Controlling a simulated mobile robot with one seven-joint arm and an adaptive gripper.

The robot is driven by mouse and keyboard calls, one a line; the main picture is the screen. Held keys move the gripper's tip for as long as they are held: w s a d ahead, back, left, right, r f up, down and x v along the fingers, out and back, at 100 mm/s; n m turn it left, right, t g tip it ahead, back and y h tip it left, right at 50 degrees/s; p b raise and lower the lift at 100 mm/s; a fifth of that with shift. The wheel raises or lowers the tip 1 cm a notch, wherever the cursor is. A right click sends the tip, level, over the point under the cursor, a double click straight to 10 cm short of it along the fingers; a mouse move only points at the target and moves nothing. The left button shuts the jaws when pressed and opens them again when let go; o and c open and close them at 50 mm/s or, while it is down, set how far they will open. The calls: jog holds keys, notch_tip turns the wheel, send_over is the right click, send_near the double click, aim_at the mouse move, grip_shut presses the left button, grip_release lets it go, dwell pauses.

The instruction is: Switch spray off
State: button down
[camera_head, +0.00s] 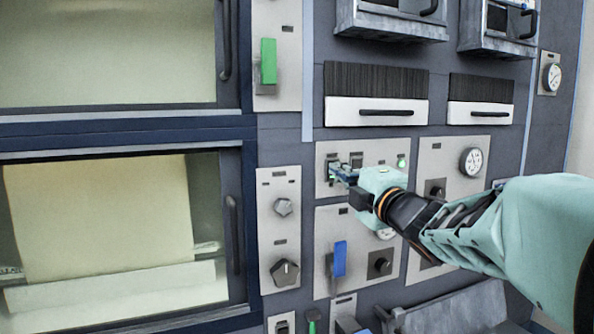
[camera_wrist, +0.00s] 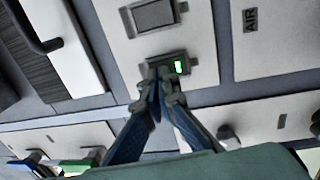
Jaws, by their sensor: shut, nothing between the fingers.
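A small rocker switch with a lit green part (camera_wrist: 179,67) sits in a dark frame on a pale panel (camera_head: 374,159). My gripper (camera_head: 338,173) is shut and empty, its fingertips in front of this switch and covering part of it. In the wrist view the fingertips (camera_wrist: 161,75) meet at the frame's lower left edge, beside the green part. I cannot tell whether they touch it. A second, dark square switch (camera_wrist: 153,16) is on the same panel. No label reading "spray" is legible.
A green indicator (camera_head: 402,162) glows at the panel's right. A blue lever (camera_head: 340,258) is below, and two knobs (camera_head: 283,207) (camera_head: 286,273) are to the left. Drawer handles (camera_head: 386,112) project above. A panel marked AIR (camera_wrist: 250,20) is beside the switch panel.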

jog(key=shift+w+a+r+b, duration=0.15)
jog(key=shift+w+r+b, duration=0.2)
jog(key=shift+r+b, duration=0.45)
jog(key=shift+f, duration=0.15)
